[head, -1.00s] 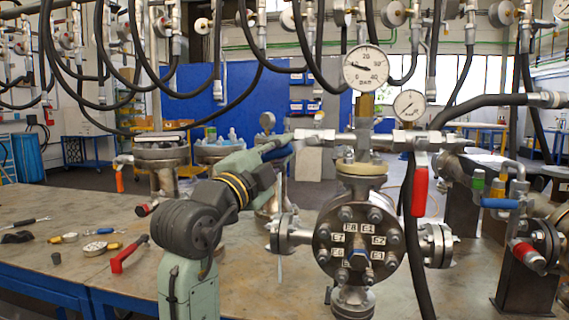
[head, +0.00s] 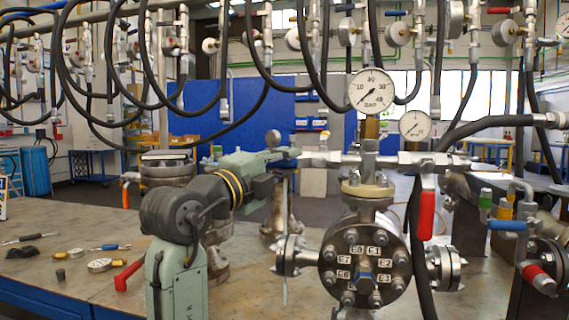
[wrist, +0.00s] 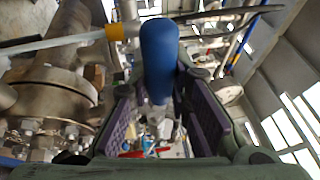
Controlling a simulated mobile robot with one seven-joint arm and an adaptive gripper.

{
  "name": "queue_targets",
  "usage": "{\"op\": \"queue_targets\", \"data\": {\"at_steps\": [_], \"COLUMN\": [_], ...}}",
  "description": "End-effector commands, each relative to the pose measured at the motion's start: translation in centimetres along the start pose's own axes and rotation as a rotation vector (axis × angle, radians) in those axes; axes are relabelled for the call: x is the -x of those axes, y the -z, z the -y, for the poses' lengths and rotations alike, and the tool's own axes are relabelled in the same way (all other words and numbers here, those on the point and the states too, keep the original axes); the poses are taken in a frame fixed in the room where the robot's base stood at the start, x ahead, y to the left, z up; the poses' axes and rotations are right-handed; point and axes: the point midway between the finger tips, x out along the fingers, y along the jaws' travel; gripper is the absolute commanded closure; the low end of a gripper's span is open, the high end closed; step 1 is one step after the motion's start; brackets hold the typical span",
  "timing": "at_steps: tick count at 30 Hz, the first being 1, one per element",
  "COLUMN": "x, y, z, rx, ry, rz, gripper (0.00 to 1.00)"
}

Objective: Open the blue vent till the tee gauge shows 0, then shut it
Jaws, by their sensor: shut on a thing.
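The blue vent handle (head: 288,153) is at the left end of the horizontal pipe above the flanged vessel (head: 365,262). My gripper (head: 280,157) is shut on it; the arm hides part of the handle. In the wrist view, the blue handle (wrist: 160,60) stands between the purple finger pads. The larger gauge (head: 371,91), above the tee, has its needle pointing down-left, at or close to 0. The smaller gauge (head: 415,125) to its right also has its needle low on the left; its figures are too small to read.
A red-handled valve (head: 426,215) hangs right of the vessel. Another blue handle (head: 507,226) is on pipework at far right. Black hoses (head: 268,50) hang across the top. Small tools and a red-handled item (head: 128,275) lie on the bench at left.

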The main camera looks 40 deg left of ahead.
Motion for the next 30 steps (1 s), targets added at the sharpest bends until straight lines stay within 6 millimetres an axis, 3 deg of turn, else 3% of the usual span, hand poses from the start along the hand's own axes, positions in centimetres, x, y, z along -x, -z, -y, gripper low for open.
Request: {"op": "queue_targets", "data": {"at_steps": [4,5,13,23,26,30], "x": [-0.1,-0.1,0.0,0.1,0.9,3.4], "y": [0.0,0.0,0.0,0.0,-0.1,-0.1], "z": [0.2,0.2,0.1,0.1,0.1,0.1], "rx": [-0.003,-0.002,-0.001,0.000,0.001,0.000], "ry": [0.004,0.004,0.003,0.002,0.003,0.004], "rz": [0.002,0.002,0.001,0.001,0.002,0.004], "gripper": [1.00,0.80,0.62,0.61,0.61,0.61]}}
